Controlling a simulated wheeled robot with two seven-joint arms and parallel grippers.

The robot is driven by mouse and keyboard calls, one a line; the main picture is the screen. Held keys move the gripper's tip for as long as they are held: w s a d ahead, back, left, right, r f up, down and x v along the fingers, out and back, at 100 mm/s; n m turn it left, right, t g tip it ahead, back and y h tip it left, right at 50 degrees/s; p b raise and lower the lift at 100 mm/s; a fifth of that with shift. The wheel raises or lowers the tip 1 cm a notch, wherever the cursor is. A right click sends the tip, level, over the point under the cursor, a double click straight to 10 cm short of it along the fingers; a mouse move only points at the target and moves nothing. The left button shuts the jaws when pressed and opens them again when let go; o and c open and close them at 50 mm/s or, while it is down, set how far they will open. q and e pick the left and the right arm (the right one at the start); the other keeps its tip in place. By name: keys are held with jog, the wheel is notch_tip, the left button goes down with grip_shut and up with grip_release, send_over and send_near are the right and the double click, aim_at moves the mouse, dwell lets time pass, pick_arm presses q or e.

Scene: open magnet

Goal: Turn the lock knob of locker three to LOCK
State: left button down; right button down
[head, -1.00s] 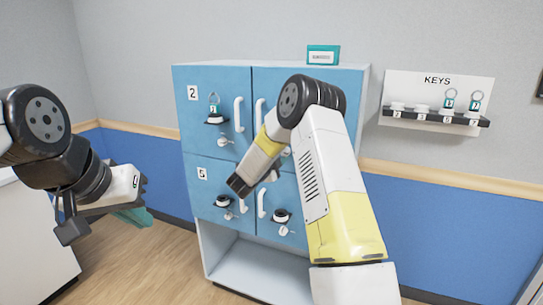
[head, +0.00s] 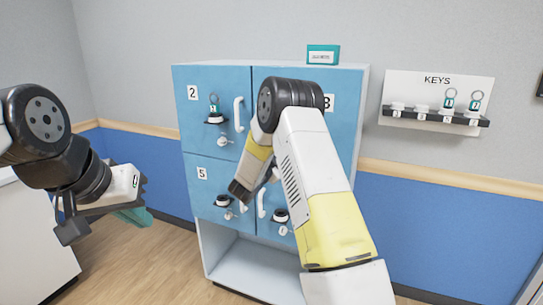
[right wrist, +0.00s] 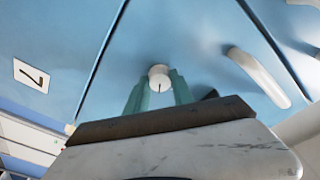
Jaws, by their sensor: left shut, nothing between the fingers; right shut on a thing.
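The blue locker cabinet (head: 217,130) stands ahead. Locker three (head: 329,102) is the upper right door, and my right arm hides most of it, knob included, in the head view. In the right wrist view, the two teal fingers of my right gripper (right wrist: 159,92) are closed around a small round white knob (right wrist: 159,75) with a dark line on its face. A white handle (right wrist: 258,77) is to its right and a number label (right wrist: 31,75) to its left; I cannot read the digit surely. My left gripper (head: 132,214) is shut and empty, left of the cabinet.
A KEYS board (head: 437,100) with a dark shelf (head: 437,117) hangs on the right wall, two keys on it. Lockers two (head: 193,93) and five (head: 202,174) are on the left column. A small teal sign (head: 322,55) is on top. The floor before the cabinet is open.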

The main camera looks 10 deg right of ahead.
jog(key=n, duration=0.6)
jog(key=n+t+y, duration=0.1)
jog(key=n, duration=0.5)
jog(key=shift+s+d+f+n+t, duration=0.1)
jog(key=shift+d+f+n+t, duration=0.05)
jog(key=shift+n+t, duration=0.2)
jog(key=shift+n, duration=0.25)
jog(key=c, duration=1.1)
grip_release()
jog(key=v, duration=0.7)
jog(key=shift+s+a, duration=0.25)
jog(key=shift+s, duration=0.1)
